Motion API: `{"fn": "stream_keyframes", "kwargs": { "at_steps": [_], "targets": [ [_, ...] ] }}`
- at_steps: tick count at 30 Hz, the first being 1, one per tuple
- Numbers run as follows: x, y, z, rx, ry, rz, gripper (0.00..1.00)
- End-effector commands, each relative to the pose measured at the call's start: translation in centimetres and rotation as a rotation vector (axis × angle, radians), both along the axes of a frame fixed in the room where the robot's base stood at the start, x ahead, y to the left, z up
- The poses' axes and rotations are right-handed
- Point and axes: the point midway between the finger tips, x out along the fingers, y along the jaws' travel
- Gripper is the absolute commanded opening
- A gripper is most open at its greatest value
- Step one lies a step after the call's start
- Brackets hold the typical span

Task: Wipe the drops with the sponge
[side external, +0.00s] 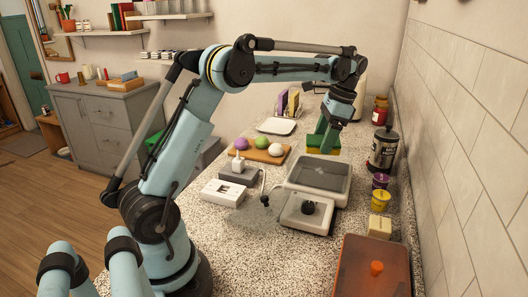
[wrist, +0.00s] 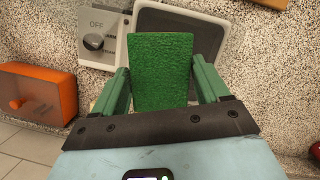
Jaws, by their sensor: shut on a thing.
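My gripper (side external: 324,134) is shut on a sponge (side external: 322,151), which shows green with a yellow layer in the side view. In the wrist view my gripper (wrist: 160,66) has its two green fingers on either side of the sponge (wrist: 160,85), and its rough green face fills the gap. The sponge is over the far part of a dark-topped appliance panel (side external: 319,175). I cannot tell whether it touches the surface. Part of the panel also shows in the wrist view (wrist: 207,38), partly hidden by the sponge. I cannot make out any drops.
A grey control box with a black knob (side external: 309,207) adjoins the panel in front. Jars and a dark canister (side external: 384,148) line the tiled wall at right. An orange box (side external: 372,280) is nearer. A board with colored balls (side external: 263,150) lies left.

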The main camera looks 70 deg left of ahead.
Motion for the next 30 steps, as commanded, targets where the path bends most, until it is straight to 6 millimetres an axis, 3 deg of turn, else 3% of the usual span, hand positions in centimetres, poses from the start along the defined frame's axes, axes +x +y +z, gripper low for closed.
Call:
{"fn": "stream_keyframes", "kwargs": {
  "at_steps": [11,30],
  "targets": [
    [0.0,0.0,-1.0,0.0,0.0,0.0,0.46],
    [0.0,0.0,-6.6,0.0,0.0,0.0,0.46]
  ]
}}
